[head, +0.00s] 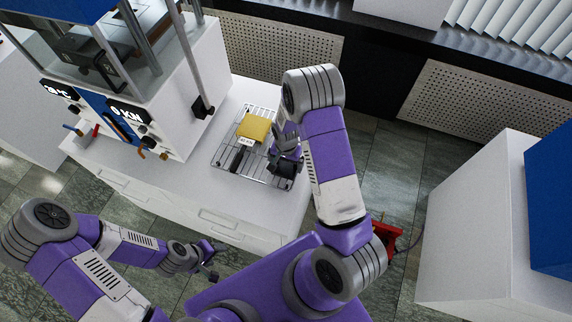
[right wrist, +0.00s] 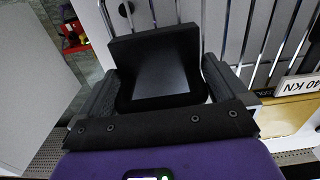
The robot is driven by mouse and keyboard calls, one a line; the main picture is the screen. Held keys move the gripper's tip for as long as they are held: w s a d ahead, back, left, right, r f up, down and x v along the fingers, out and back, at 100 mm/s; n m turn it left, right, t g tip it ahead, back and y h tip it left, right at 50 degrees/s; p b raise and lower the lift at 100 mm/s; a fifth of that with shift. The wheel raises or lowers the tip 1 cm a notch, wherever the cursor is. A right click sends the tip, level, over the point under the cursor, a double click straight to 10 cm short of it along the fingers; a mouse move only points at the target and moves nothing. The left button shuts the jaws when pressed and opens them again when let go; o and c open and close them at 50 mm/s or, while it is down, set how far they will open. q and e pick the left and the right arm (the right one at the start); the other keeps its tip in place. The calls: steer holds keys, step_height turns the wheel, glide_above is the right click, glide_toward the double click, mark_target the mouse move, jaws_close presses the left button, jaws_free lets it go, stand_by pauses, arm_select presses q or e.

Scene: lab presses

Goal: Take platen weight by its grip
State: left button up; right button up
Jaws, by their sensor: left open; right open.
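A black block with a raised square part (right wrist: 160,65), which looks like the platen weight, sits on the wire rack in the right wrist view. My right gripper (right wrist: 158,85) is open, with one finger on each side of the block; whether they touch it I cannot tell. In the head view my right gripper (head: 285,157) is over the right side of the rack and largely hides the block. My left gripper (head: 211,263) is open and empty, away from the rack, low in front of the bench.
The wire rack (head: 222,160) lies on the white bench (head: 180,180). A yellow block (head: 254,127) labelled 40 KN and a black bar (head: 237,158) lie on it. The press (head: 190,95) stands to the left. A white cabinet (head: 470,220) stands at the right.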

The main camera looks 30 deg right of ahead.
steer(key=c, duration=0.8)
steer(key=shift+w+r, duration=0.1)
steer(key=shift+c, duration=0.2)
steer(key=shift+r, duration=0.1)
